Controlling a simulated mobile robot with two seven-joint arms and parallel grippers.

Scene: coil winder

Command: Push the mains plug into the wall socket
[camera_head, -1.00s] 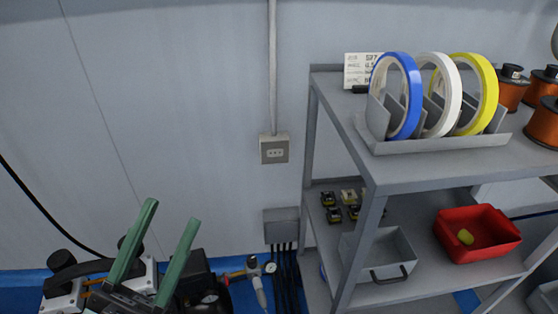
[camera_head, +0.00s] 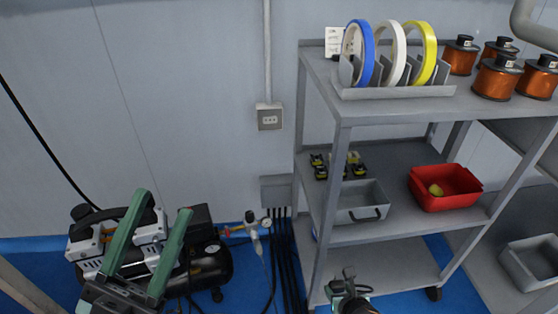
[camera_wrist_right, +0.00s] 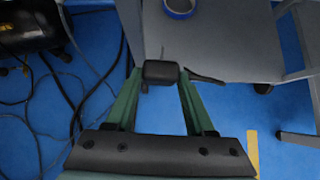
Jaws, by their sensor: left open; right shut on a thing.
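The wall socket (camera_head: 270,117) is a small grey box with dark holes, fixed on the wall below a vertical conduit, left of the shelf rack. My right gripper (camera_head: 346,289) is low at the bottom of the head view, in front of the rack and well below the socket. In the right wrist view, it is shut on the black mains plug (camera_wrist_right: 160,72), a rounded block between the green fingertips. A dark cord runs from the plug to the right. My left gripper (camera_head: 163,204) is open and empty at lower left.
The grey rack (camera_head: 395,112) holds tape rolls, copper spools, a grey bin (camera_head: 357,214) and a red bin (camera_head: 445,188). A compressor (camera_head: 205,262) stands on the blue floor at left. Cables hang below a lower wall box (camera_head: 277,190). The wall around the socket is clear.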

